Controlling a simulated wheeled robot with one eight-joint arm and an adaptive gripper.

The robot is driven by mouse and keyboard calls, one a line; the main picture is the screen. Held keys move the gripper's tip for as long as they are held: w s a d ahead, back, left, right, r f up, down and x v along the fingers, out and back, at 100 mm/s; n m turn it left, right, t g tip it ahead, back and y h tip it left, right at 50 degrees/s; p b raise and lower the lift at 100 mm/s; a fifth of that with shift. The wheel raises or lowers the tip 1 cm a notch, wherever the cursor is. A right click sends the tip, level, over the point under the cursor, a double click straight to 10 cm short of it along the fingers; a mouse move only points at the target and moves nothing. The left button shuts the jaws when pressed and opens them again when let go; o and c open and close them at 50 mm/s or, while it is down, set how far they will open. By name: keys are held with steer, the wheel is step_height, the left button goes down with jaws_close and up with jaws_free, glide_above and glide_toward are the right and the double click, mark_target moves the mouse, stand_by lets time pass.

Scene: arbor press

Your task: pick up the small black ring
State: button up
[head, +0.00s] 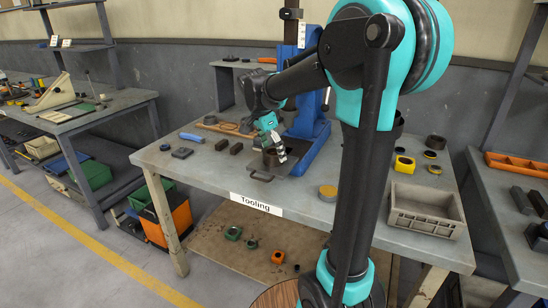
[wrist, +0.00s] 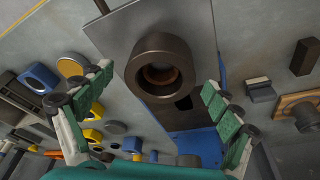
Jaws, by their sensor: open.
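My gripper (head: 281,158) is open over the press base in the head view. In the wrist view its two fingers (wrist: 157,82) stand apart either side of a thick dark ring (wrist: 141,72), with nothing gripped. This ring has a brown bore with a lighter ring-shaped part inside and stands on a grey metal plate (wrist: 195,28). In the head view the dark ring (head: 269,160) is partly hidden by my gripper. A small, flat black round piece (head: 430,154) lies at the table's right; I cannot tell whether it has a hole.
The blue press (head: 311,125) rises close behind my gripper. A grey bin (head: 424,208), yellow holed block (head: 404,165) and yellow-topped disc (head: 328,193) stand to the right.

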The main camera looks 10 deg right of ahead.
steer(key=shift+d+f, duration=0.15)
steer(key=shift+f, duration=0.45)
steer(key=c, duration=1.7)
steer(key=shift+r, duration=0.15)
steer(key=shift+c, duration=0.2)
